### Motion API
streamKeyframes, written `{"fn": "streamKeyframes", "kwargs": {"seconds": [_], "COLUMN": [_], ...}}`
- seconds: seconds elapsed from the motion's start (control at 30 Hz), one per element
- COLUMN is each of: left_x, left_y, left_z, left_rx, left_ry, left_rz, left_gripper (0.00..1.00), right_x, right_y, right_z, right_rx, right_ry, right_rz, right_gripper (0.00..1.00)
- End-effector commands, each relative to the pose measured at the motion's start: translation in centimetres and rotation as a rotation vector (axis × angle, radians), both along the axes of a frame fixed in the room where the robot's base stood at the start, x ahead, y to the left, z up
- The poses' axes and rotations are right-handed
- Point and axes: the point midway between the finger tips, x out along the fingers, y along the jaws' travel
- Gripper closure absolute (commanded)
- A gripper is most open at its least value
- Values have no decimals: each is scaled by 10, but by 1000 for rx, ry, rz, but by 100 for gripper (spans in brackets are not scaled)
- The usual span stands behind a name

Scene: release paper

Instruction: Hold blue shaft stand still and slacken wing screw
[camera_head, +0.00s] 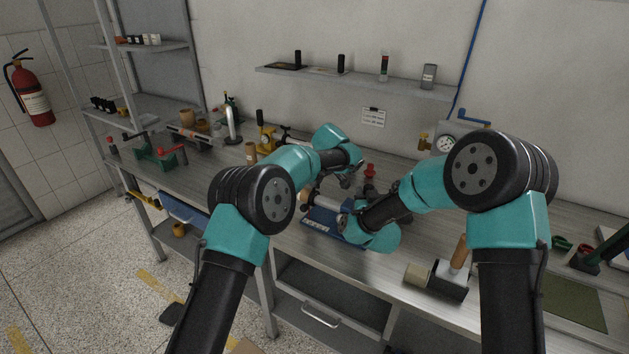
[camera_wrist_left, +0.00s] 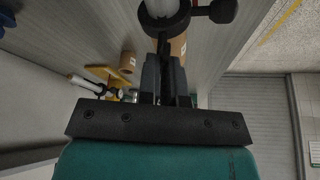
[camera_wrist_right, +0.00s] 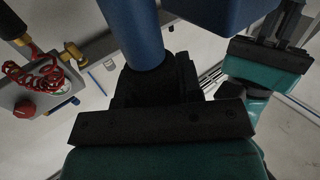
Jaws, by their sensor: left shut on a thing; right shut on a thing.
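The blue shaft stand (camera_head: 318,224) is on the bench in the middle of the head view, partly hidden by my right arm. In the right wrist view, my right gripper (camera_wrist_right: 158,78) is shut on the stand's blue post (camera_wrist_right: 143,35). In the left wrist view, a pale shaft (camera_wrist_left: 160,8) passes through a black collar. My left gripper (camera_wrist_left: 165,80) is shut on a thin black part below the collar, apparently the wing screw (camera_wrist_left: 164,50), mostly hidden between its fingers. A black knob (camera_wrist_left: 222,11) sticks out to the right of the collar.
A red object (camera_head: 370,170) stands behind the grippers. A wooden-handled block (camera_head: 452,278) is at the front right.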

Motion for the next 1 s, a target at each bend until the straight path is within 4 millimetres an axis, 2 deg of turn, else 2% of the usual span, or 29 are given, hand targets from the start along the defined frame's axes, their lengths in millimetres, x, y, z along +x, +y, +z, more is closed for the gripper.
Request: {"fn": "streamKeyframes", "kwargs": {"seconds": [0.2,0.53,0.57,0.8,1.0], "left_x": [1,1,1,1,0], "left_y": [-1,0,0,0,-1], "left_z": [0,1,1,0,0], "left_rx": [0,0,0,1,1], "left_ry": [-1,-3,-2,-1,-1], "left_rz": [156,175,174,173,173], "left_gripper": [100,100,91,68,68], "right_x": [0,0,0,0,0], "right_y": [0,0,0,0,0], "right_z": [0,0,0,0,0], "right_rx": [0,0,0,0,0], "right_ry": [0,0,0,0,0], "right_rz": [0,0,0,0,0], "right_gripper": [100,100,100,100,100]}}
